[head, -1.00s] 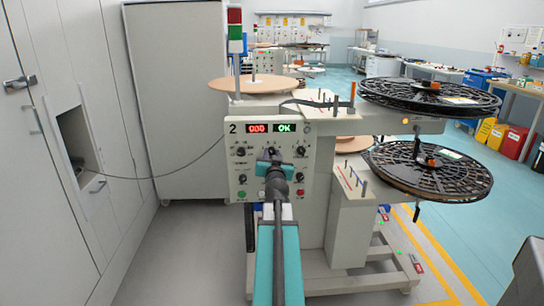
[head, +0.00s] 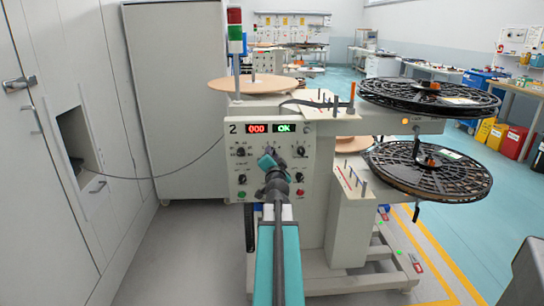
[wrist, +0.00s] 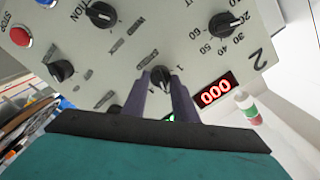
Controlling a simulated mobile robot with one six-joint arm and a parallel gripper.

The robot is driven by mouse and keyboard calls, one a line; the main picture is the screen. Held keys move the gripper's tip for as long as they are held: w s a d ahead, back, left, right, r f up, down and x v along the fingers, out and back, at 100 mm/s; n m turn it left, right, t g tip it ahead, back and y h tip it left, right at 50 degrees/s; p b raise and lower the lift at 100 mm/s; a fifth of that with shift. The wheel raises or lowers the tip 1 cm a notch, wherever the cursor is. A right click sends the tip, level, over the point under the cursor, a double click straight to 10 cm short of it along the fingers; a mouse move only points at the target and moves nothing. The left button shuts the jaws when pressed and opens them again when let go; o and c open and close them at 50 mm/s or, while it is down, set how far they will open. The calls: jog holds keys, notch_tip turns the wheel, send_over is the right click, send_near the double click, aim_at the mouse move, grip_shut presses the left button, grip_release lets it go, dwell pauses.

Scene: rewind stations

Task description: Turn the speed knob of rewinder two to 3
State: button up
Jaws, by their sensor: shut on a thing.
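Rewinder two (head: 318,190) stands ahead, with a "2" on its light panel (wrist: 120,60). My gripper (wrist: 163,80) is shut on the middle knob (wrist: 161,74) of the panel's top row. In the wrist view its two purple fingers lie on either side of this small black knob. A "1" shows beside it; most of its scale and any name are hidden or too small to read. In the head view my teal gripper body (head: 268,162) is tilted and covers part of this knob.
A knob marked 20 to 60 (wrist: 222,23) sits beside the held one. Other knobs (wrist: 100,15) and a red stop button (wrist: 20,36) are close by. The red display (head: 257,128) reads 000. Black reels (head: 430,165) stick out at right; a grey cabinet (head: 180,90) stands at left.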

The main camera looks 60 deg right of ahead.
jog(key=shift+s, duration=0.1)
dwell(0.4)
jog(key=o, duration=1.1)
jog(key=shift+c, duration=0.2)
jog(key=shift+a, duration=0.1)
jog(key=b+v, duration=0.5)
jog(key=shift+s+a+f+b, duration=0.1)
jog(key=shift+a+f+b, duration=0.1)
jog(key=shift+b, duration=0.1)
jog(key=shift+a+b, duration=0.1)
jog(key=shift+b, duration=0.75)
jog(key=b, duration=0.4)
jog(key=shift+s+a+r, duration=0.1)
jog(key=shift+s+a, duration=0.05)
jog(key=shift+a, duration=0.2)
